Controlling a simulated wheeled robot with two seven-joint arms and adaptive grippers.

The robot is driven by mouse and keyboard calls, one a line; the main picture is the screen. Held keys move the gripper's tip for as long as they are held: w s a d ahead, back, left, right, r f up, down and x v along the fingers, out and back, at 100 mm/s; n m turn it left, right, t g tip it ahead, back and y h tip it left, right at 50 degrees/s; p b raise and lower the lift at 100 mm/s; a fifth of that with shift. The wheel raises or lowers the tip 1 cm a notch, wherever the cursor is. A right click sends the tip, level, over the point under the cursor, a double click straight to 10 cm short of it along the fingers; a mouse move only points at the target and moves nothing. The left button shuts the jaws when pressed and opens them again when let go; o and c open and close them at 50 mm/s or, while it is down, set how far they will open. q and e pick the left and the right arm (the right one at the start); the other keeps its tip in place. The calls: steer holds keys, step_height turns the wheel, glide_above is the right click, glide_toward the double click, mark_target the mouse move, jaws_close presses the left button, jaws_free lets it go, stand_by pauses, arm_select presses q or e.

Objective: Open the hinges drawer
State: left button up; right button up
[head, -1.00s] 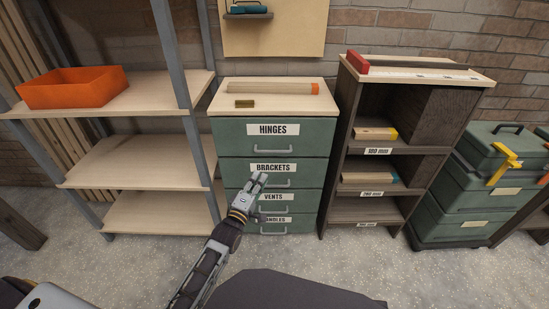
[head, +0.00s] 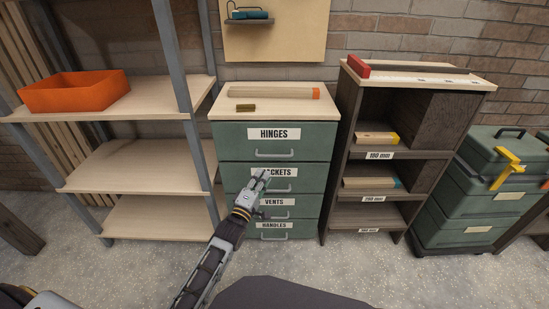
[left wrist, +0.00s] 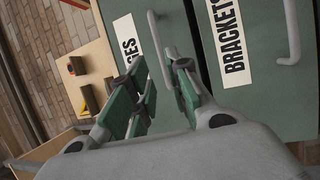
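The hinges drawer (head: 233,143) is the top drawer of a green cabinet. It is shut and has a white HINGES label (head: 274,134) and a grey bar handle (head: 274,154). My left gripper (head: 262,177) is in front of the brackets drawer (head: 313,179), below the hinges handle, and covers part of the BRACKETS label. In the left wrist view its green-padded fingers (left wrist: 160,95) are apart with nothing between them. The hinges handle (left wrist: 156,45) shows beyond the fingertips there, apart from the finger pads as far as I can tell. My right gripper is not in view.
Open shelves with an orange bin (head: 75,92) stand at left. A dark shelf unit (head: 432,110) stands close at right, with green toolboxes (head: 470,195) beyond.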

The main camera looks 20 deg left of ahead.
mark_target(274, 156)
arm_select(q)
steer(key=b+x, duration=0.3)
steer(key=x, duration=0.8)
steer(key=shift+w, duration=0.35)
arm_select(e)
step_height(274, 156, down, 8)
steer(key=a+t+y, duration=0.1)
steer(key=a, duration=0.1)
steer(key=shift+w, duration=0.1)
arm_select(q)
jaws_close()
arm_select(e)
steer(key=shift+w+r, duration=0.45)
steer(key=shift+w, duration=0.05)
